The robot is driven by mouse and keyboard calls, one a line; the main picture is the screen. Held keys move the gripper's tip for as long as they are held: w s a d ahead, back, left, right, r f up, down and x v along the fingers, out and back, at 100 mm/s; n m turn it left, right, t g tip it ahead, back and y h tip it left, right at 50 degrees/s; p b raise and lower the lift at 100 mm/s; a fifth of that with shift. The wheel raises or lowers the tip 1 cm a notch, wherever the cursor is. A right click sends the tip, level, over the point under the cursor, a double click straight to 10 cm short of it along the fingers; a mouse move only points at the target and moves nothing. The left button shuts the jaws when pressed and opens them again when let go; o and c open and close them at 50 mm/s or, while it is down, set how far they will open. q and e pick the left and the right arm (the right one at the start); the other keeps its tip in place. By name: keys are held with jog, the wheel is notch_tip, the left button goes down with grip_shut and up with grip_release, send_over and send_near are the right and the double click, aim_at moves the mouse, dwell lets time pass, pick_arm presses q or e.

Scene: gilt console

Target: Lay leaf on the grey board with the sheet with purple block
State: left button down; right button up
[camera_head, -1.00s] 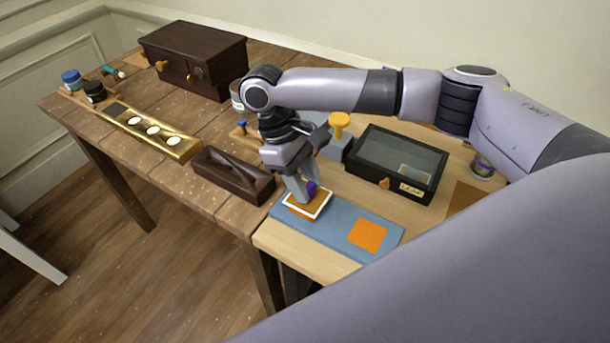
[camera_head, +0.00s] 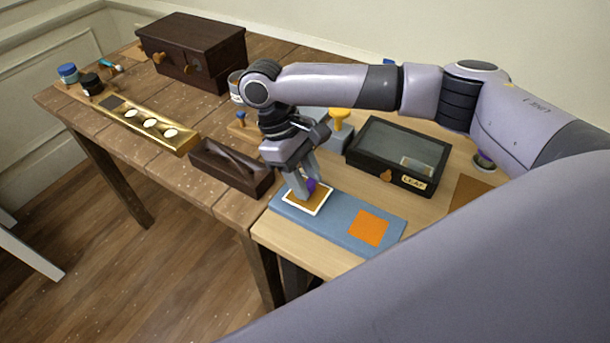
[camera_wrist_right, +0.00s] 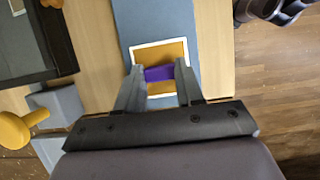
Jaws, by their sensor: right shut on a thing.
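The sheet with the purple block is a white-edged, orange-brown square (camera_head: 319,205) at the left end of the blue-grey board (camera_head: 333,226). The purple block (camera_head: 311,185) stands up from its middle; it also shows in the right wrist view (camera_wrist_right: 160,74). My right gripper (camera_head: 305,190) points down and is shut on the purple block. The sheet looks flat on or just above the board; exact contact is hard to tell. A bare orange square (camera_head: 368,229) lies on the board's right half. A glass-topped black case (camera_head: 397,150) labelled LEAF stands behind. My left gripper is out of view.
A dark wooden trough (camera_head: 230,168) stands left of the board. A yellow-knobbed grey block (camera_head: 339,125) stands behind. A gold tray (camera_head: 150,127), jars (camera_head: 91,84) and a dark chest (camera_head: 194,50) are farther left. The table edge lies close in front.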

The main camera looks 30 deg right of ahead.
jog(key=shift+f, duration=0.65)
dwell(0.3)
jog(key=shift+s+f+p, duration=0.1)
jog(key=shift+f+p, duration=0.1)
jog(key=shift+p, duration=0.45)
dwell(2.4)
jog(key=shift+r, duration=0.1)
notch_tip(320, 180, up, 2)
jog(key=shift+r+p, duration=0.1)
jog(key=shift+p, duration=1.1)
jog(key=shift+r, duration=2.5)
